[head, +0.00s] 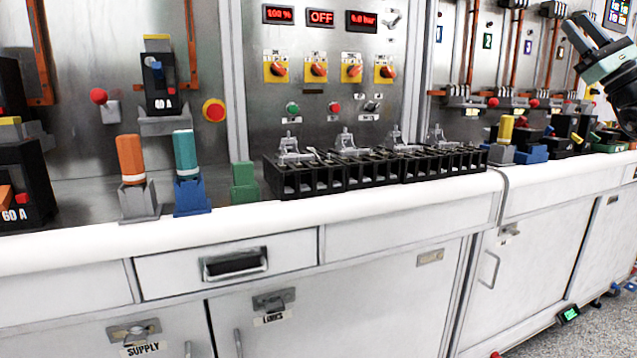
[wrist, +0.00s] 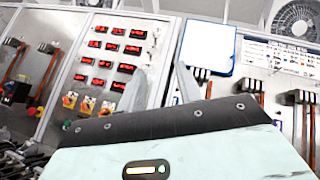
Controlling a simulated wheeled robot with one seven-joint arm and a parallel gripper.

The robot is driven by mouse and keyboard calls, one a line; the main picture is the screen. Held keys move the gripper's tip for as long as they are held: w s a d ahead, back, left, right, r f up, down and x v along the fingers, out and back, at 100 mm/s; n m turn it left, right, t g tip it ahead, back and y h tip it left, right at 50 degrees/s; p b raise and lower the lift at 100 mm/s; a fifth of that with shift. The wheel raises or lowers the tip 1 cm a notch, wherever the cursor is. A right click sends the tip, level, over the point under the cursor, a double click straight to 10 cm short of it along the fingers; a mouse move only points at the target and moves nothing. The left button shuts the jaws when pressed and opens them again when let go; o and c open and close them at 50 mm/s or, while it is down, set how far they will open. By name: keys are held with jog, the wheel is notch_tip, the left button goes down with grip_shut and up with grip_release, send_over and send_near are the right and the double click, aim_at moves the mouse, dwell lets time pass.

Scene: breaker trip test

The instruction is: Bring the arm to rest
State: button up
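My gripper (head: 572,42) is raised at the upper right of the head view, in front of the right-hand panels and above the worktop. Its dark fingers point up and to the left. In the wrist view its two pale fingers (wrist: 163,82) stand apart with a gap between them, and I see nothing held. Beyond the gap lies a steel panel with red displays (wrist: 112,52). Most of my arm is outside the head view.
The white worktop (head: 350,196) carries a black rack (head: 372,172), an orange-handled block (head: 134,172), a teal-handled block (head: 188,172) and a green block (head: 244,182). A 60 A breaker (head: 160,85) is on the left panel. Several coloured devices sit below my gripper.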

jog(key=a+f+n+g, duration=0.2)
jog(key=a+f+g, duration=0.2)
jog(key=a, duration=0.6)
jog(key=a+f+n+g, duration=0.3)
jog(key=a+f+g, duration=0.1)
jog(key=a, duration=0.5)
jog(key=a+f+n+g, duration=0.2)
jog(key=a+f+g, duration=0.2)
jog(key=a, duration=0.6)
jog(key=s+a+f+n+g+h, duration=0.45)
jog(key=s+a+f+g, duration=0.5)
jog(key=a+f, duration=0.6)
jog(key=s+a+f+n+g+h, duration=0.1)
jog(key=s+a+f+n+h, duration=0.2)
jog(key=s, duration=0.5)
jog(key=s+a+f+n+h, duration=0.2)
jog(key=s+f+n+h, duration=0.15)
jog(key=s+f, duration=0.35)
jog(key=s+d+f+n+t+h, duration=0.1)
jog(key=s+d+f+n+h, duration=0.3)
jog(key=s, duration=0.4)
jog(key=s+d+f+n+t+h, duration=0.1)
jog(key=s+d+f+n+h, duration=0.25)
jog(key=s+d+n, duration=0.35)
notch_tip(320, 180, up, 20)
jog(key=s+a+p, duration=0.1)
jog(key=p, duration=1.9)
jog(key=shift+s+a+m+y, duration=0.15)
jog(key=shift+a+m+y, duration=0.2)
jog(key=shift+y, duration=0.1)
